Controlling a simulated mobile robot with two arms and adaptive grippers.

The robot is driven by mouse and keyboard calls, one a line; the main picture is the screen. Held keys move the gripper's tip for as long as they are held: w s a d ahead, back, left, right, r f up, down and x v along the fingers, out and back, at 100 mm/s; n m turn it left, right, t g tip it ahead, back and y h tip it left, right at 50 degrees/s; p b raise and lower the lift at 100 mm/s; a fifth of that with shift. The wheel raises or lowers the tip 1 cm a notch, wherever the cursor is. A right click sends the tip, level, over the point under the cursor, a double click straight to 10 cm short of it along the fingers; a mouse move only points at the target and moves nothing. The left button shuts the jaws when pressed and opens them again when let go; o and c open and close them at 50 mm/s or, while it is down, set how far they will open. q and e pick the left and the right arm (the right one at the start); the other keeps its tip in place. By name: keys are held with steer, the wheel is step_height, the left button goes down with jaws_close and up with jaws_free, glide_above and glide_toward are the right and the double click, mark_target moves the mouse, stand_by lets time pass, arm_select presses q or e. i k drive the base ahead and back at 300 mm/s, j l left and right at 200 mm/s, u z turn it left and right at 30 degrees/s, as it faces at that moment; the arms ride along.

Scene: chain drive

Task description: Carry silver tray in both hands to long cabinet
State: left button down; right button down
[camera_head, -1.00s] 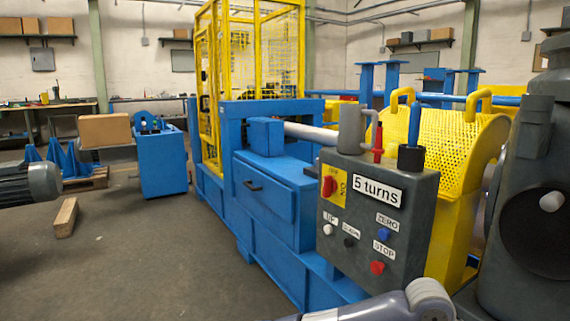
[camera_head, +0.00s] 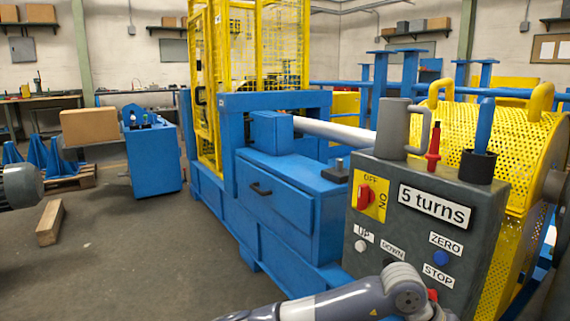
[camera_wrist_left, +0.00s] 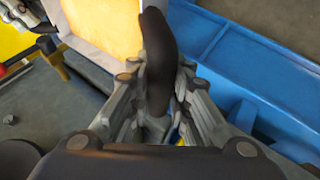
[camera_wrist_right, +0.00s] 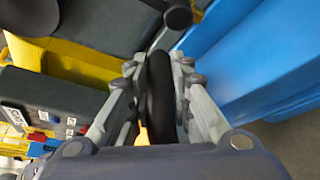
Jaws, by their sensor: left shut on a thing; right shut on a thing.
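In the left wrist view my left gripper (camera_wrist_left: 160,110) is shut on a curved black handle (camera_wrist_left: 157,45). A pale-rimmed panel with an orange-yellow face (camera_wrist_left: 105,25) shows beyond it; I cannot tell whether this is the silver tray. In the right wrist view my right gripper (camera_wrist_right: 158,100) is shut on another black handle (camera_wrist_right: 159,75). No tray surface shows in the head view, and neither gripper does. A blue cabinet-like bench with a drawer (camera_head: 275,190) stands ahead; I cannot tell whether it is the long cabinet.
A grey control box (camera_head: 420,215) marked "5 turns" stands close at right, before a yellow mesh guard (camera_head: 450,130). A yellow cage (camera_head: 255,50) rises behind the bench. Clear floor (camera_head: 130,250) lies left, with a wooden block (camera_head: 50,222) on it.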

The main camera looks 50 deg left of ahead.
mark_target(298, 165)
steer(key=j, duration=0.6)
steer(key=i+j+u, duration=0.1)
steer(key=j, duration=1.1)
steer(key=i+j+u, duration=0.1)
steer(key=j, duration=0.5)
steer(key=i+j, duration=0.1)
steer(key=j, duration=0.5)
steer(key=j+u, duration=0.1)
steer(key=j, duration=0.5)
steer(key=i, duration=0.05)
